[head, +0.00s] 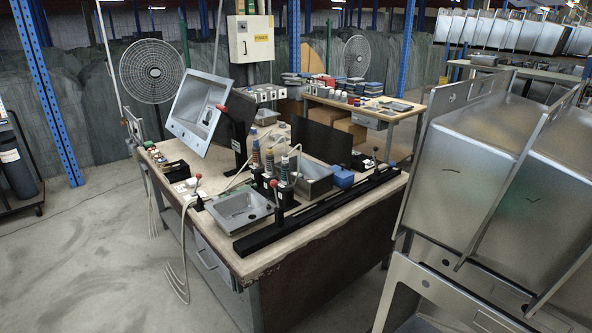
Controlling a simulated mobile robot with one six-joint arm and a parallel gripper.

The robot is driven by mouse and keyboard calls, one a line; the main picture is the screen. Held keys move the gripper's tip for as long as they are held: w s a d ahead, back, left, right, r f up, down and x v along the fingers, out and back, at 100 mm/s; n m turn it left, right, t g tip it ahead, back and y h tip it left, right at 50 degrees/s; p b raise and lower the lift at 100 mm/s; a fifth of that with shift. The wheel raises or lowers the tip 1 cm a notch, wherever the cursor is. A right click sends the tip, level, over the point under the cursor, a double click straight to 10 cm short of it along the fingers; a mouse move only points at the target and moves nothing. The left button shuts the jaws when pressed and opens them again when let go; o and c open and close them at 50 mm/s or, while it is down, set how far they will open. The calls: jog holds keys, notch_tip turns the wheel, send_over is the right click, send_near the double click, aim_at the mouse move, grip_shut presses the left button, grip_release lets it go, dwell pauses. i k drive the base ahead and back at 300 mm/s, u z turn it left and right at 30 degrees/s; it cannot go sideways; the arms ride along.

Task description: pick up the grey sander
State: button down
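I cannot pick out a grey sander with certainty in the head view. The near workbench (262,262) holds several small tools and fixtures, too small to name surely. Among them are dark upright tools with coloured bands (270,160) near its middle and a small dark and white item (181,187) at its left side. My gripper is not in view, so its state and its place relative to the bench do not show.
Large steel sinks (470,175) block the right. Floor (90,260) at left is clear; cables hang there.

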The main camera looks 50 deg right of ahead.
aim_at(270, 174)
jog(key=u, duration=0.65)
jog(key=k, duration=0.15)
jog(key=z, duration=2.45)
jog(key=k, duration=0.55)
jog(key=u, duration=0.4)
jog(key=i, duration=0.5)
